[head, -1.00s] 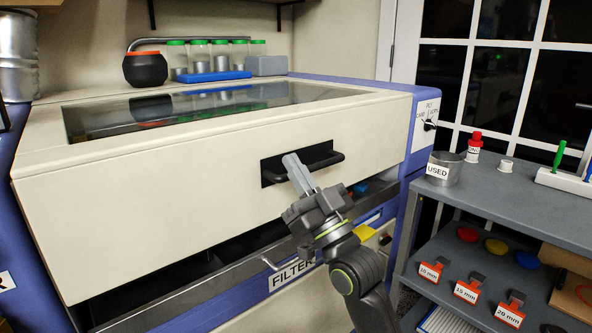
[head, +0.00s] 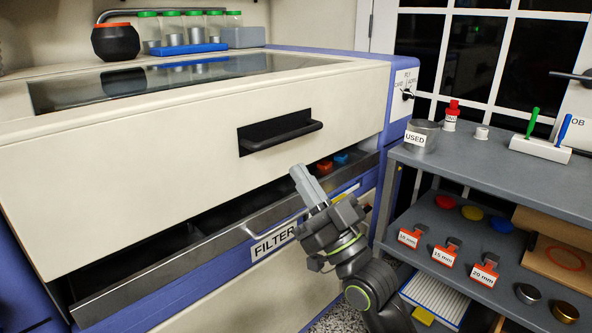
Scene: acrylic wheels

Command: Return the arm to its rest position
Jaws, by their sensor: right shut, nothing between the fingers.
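My right gripper (head: 302,178) is shut and empty. It stands in front of the cream machine (head: 120,180), below the black handle (head: 280,134) on its lid front and apart from it. My right arm (head: 362,275) reaches in from the bottom right, in front of the drawer labelled FILTER (head: 272,243). My left arm is not in view.
A grey drawer edge (head: 150,275) runs under the lid, with red and blue pieces (head: 324,167) inside at right. A grey shelf unit (head: 490,180) stands close on the right, holding a can labelled USED (head: 421,136), discs and orange-labelled tools.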

